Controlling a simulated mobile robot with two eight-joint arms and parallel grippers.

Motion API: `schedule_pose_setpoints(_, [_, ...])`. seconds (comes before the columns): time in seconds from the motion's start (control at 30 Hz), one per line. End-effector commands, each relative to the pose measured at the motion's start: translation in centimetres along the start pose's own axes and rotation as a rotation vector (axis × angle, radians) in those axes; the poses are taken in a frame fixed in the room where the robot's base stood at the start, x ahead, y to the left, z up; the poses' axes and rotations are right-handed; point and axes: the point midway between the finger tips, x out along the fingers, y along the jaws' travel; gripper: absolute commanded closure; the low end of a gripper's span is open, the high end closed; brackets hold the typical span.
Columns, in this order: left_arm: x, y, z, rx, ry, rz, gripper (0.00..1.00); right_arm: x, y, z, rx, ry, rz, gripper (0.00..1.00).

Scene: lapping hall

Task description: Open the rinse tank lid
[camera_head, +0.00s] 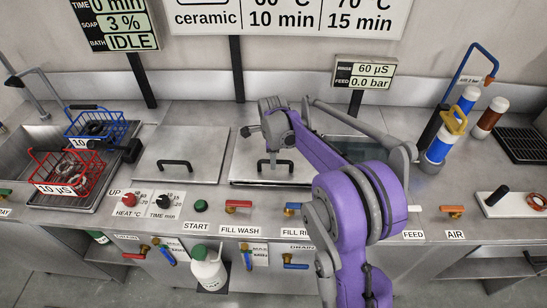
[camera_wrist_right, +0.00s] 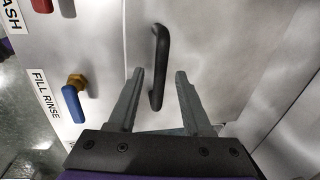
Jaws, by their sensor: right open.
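The rinse tank lid (camera_head: 246,160) is a flat grey metal plate lying on the bench in the head view, with a black bar handle (camera_head: 275,164). My right gripper (camera_head: 271,149) is above the lid, close to the handle. In the right wrist view the gripper (camera_wrist_right: 160,76) is open, and the lower end of the black handle (camera_wrist_right: 161,45) shows between its fingertips. I cannot tell how much height separates them. The lid surface (camera_wrist_right: 215,50) fills the right of that view. My purple right arm hides the lid's right side. My left gripper is not in view.
A second lid (camera_head: 178,145) with its own handle lies to the left. Red (camera_head: 66,172) and blue (camera_head: 98,124) wire baskets stand further left. Valves, including the blue fill rinse valve (camera_wrist_right: 73,103), line the front edge. Bottles (camera_head: 440,147) stand at the right.

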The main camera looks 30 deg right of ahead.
Motion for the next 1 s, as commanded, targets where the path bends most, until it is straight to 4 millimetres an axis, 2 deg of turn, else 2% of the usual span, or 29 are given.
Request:
schedule_pose_setpoints(0.23, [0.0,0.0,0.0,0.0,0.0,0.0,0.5,0.09,-0.02,0.0,0.0,0.0,0.0,0.5])
schedule_pose_setpoints(0.27, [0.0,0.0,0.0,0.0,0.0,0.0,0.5,0.09,-0.02,0.0,0.0,0.0,0.0,0.54])
schedule_pose_setpoints(0.5, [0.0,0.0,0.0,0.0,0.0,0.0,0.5,0.07,-0.01,0.0,0.0,0.0,0.0,0.97])
schedule_pose_setpoints(0.53, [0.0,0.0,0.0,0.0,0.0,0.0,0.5,0.07,-0.01,0.0,0.0,0.0,0.0,1.0])
schedule_pose_setpoints(1.0, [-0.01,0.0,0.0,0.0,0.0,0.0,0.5,0.04,-0.03,0.0,0.0,0.0,0.0,1.0])
